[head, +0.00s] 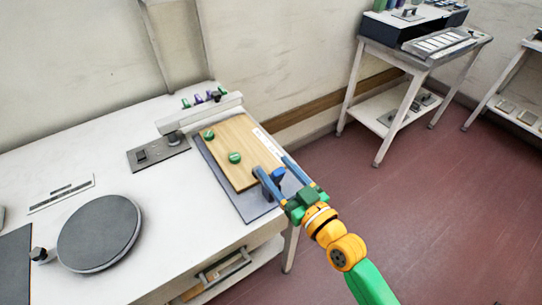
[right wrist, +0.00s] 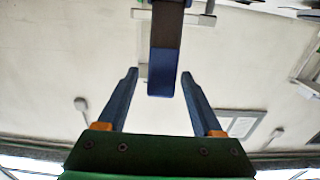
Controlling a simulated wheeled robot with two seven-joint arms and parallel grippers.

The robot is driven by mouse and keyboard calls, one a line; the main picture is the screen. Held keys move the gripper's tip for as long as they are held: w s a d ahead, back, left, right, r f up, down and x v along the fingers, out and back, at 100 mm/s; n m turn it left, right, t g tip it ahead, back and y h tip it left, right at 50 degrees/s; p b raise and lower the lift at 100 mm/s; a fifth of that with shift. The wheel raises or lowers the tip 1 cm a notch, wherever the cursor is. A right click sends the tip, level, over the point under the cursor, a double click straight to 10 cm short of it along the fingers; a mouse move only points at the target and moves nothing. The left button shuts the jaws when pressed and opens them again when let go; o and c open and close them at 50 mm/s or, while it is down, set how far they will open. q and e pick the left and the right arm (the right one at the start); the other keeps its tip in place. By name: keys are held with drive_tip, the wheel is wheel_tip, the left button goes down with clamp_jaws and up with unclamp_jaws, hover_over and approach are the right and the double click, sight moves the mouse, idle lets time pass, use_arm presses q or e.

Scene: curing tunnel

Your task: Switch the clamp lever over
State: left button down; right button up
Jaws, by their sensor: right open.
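The clamp lever, a dark bar with a blue end (right wrist: 164,72), hangs into the right wrist view from the top. In the head view a blue part, seemingly the lever (head: 277,176), shows between my fingers at the right end of the wooden board (head: 236,150). My right gripper (head: 270,165) is open, with one blue finger on each side of the lever. In the right wrist view a gap shows between each fingertip of the gripper (right wrist: 159,75) and the lever's blue end. The clamp's base is mostly hidden by the gripper. My left gripper is out of view.
The board, with two green knobs, lies on a grey plate (head: 258,211) at the right edge of the white bench (head: 180,210). A round grey disc (head: 99,233) and a switch panel (head: 158,153) stand left. A second table (head: 420,60) stands far right across open floor.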

drive_tip(key=x, duration=0.3)
drive_tip(key=shift+a, duration=0.15)
clamp_jaws()
drive_tip(key=shift+f, duration=0.1)
idle(1.1)
